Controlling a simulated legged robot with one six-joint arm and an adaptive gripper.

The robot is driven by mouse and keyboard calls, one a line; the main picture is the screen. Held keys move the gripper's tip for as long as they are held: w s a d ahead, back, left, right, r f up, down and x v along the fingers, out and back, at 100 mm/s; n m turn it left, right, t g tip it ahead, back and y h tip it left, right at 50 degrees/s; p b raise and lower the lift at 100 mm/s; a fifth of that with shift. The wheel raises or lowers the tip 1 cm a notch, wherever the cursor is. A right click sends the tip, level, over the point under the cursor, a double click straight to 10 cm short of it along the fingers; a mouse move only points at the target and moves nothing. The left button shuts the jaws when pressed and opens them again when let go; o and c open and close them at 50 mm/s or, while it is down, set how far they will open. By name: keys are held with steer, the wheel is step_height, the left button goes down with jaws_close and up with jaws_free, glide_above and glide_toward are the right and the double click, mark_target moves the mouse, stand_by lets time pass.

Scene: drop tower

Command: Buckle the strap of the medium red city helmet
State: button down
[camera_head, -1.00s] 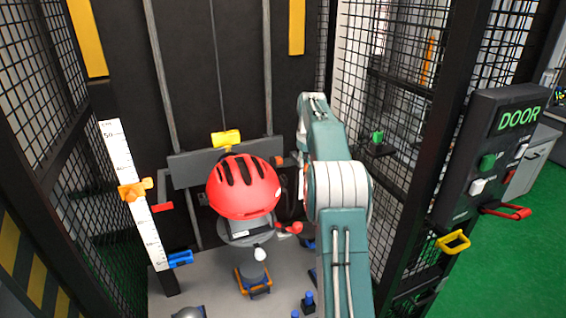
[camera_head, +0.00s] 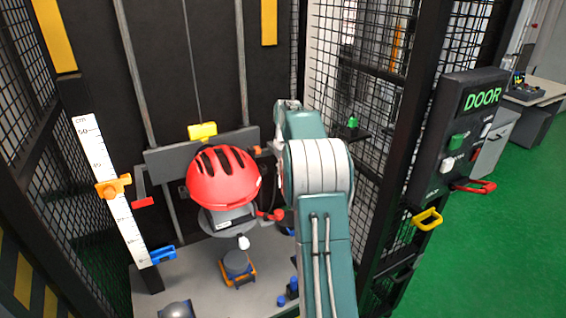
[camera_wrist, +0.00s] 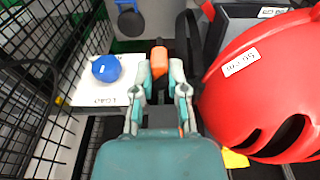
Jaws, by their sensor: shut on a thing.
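The red helmet (camera_head: 223,176) with black vents sits on a grey headform (camera_head: 228,217) in the tower. In the wrist view the helmet (camera_wrist: 240,110) fills the right side, with a white size label on its shell. A black strap (camera_wrist: 190,42) hangs beside the helmet, left of its edge. My gripper (camera_wrist: 160,82) is beside the helmet's left side in that view, shut on a small orange piece with a dark end (camera_wrist: 158,57), which looks like a buckle part. Whether it joins the strap is not clear. In the head view my arm hides the gripper's fingertips.
Mesh walls (camera_head: 370,110) enclose the tower. A height scale (camera_head: 115,190) with an orange clamp stands left. The door panel (camera_head: 465,135) with a yellow handle (camera_head: 427,219) is at right. A blue knob (camera_wrist: 106,68) on a white plate is left of my gripper.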

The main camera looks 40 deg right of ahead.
steer(key=shift+s+a+f, duration=0.75)
steer(key=shift+s+f, duration=1.65)
steer(key=shift+f, duration=0.05)
steer(key=shift+a+f, duration=1.2)
steer(key=shift+a, duration=9.35)
steer(key=shift+w+a+r, duration=1.25)
steer(key=shift+w+a, duration=2.1)
steer(key=shift+a, duration=2.3)
steer(key=shift+w+d+r, duration=1)
steer(key=shift+w+r, duration=0.5)
steer(key=shift+w, duration=0.4)
steer(key=shift+w+d+r, duration=1.05)
steer(key=shift+w+r, duration=0.45)
steer(key=shift+w, duration=0.4)
steer(key=shift+w+d+r, duration=1)
steer(key=shift+w+r, duration=0.5)
steer(key=shift+w, duration=0.4)
